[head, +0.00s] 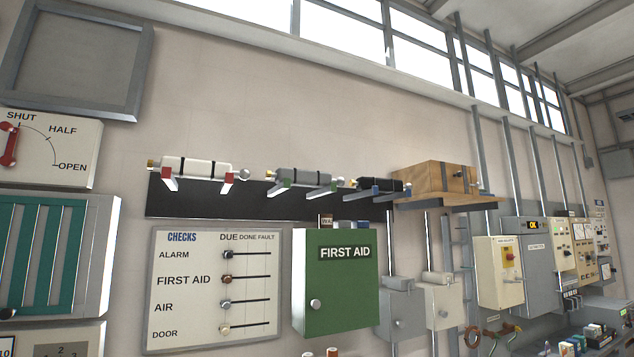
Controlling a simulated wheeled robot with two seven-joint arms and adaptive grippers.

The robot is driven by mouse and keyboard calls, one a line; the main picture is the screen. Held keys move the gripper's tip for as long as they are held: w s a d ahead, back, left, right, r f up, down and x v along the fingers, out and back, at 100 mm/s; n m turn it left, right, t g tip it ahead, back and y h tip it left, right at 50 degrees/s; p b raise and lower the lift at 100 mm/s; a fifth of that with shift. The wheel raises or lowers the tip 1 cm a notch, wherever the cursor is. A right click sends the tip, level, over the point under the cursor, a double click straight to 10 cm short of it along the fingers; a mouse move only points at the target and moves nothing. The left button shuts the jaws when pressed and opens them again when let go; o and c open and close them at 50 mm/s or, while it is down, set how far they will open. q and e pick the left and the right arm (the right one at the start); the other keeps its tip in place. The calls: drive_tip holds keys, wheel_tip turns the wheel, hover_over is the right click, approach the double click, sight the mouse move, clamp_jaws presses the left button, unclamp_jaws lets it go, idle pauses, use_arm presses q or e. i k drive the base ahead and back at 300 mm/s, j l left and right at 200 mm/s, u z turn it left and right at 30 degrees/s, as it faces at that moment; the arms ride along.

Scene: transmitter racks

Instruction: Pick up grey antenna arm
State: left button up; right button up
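The grey antenna arm (303,176) is a grey cylinder with metal end fittings. It rests level on two brackets with green marks, on a black wall board (240,207) in the middle of the head view. A white arm (196,169) lies on red-marked brackets to its left. A black arm (378,185) lies on blue-marked brackets to its right, close to the grey one's end. Neither of my grippers shows in this view.
A wooden box (436,178) sits on a shelf right of the black arm. Below the board are a green first aid cabinet (338,285) and a checks panel (214,290). Electrical boxes (500,272) and conduits fill the right. The wall above the arms is bare.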

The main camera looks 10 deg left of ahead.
sight(299, 177)
drive_tip(key=i+l, duration=0.15)
drive_tip(key=l, duration=0.25)
drive_tip(key=i+l+u, duration=0.1)
drive_tip(key=l, duration=0.25)
drive_tip(key=i+l, duration=0.25)
drive_tip(key=l, duration=0.15)
drive_tip(key=i+l+u, duration=0.1)
drive_tip(key=l, duration=0.3)
drive_tip(key=i, duration=0.05)
